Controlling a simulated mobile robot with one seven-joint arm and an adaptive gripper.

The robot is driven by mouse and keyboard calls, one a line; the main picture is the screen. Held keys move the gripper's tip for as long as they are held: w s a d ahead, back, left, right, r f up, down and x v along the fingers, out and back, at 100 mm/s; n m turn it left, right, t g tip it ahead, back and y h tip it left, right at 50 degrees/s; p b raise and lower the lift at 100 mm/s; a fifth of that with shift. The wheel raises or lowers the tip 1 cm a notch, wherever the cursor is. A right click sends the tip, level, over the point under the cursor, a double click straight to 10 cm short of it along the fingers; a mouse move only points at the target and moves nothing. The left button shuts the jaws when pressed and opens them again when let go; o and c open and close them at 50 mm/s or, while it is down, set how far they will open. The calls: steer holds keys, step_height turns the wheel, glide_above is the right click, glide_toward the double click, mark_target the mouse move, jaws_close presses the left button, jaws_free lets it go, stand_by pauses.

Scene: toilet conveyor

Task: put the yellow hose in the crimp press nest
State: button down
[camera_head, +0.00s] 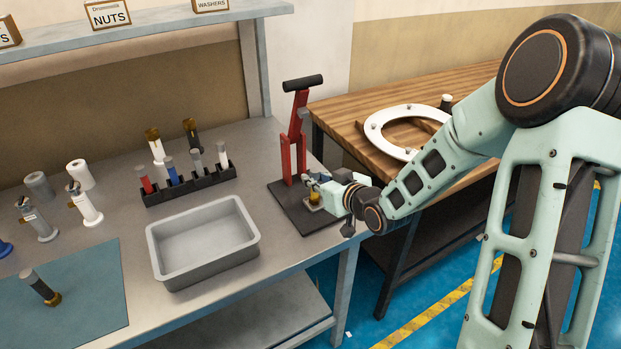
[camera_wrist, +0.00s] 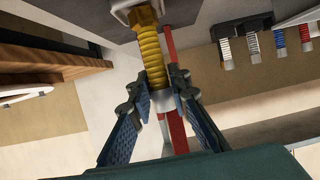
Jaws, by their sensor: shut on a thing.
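The crimp press (camera_head: 293,145) has a red frame, a black-topped lever and a dark base plate near the right end of the bench. The yellow hose (camera_head: 315,197) is upright over the small light block of the nest (camera_head: 313,207) on that base. In the wrist view the ribbed yellow hose (camera_wrist: 153,52) has a brass fitting at the block (camera_wrist: 125,10); I cannot tell how deep it sits. My gripper (camera_head: 323,188) is shut on the hose near its silver-coloured other end. Its fingers also show in the wrist view (camera_wrist: 167,85).
A grey bin (camera_head: 205,240) stands left of the press. A black rack (camera_head: 190,184) of several coloured hoses stands behind it. A wooden table (camera_head: 350,105) with a white toilet seat ring (camera_head: 375,128) is at the right.

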steer(key=shift+f, duration=0.2)
steer(key=shift+d+r, duration=0.1)
steer(key=shift+f, duration=0.25)
steer(key=c, duration=1.8)
jaws_free()
steer(key=shift+r, duration=0.15)
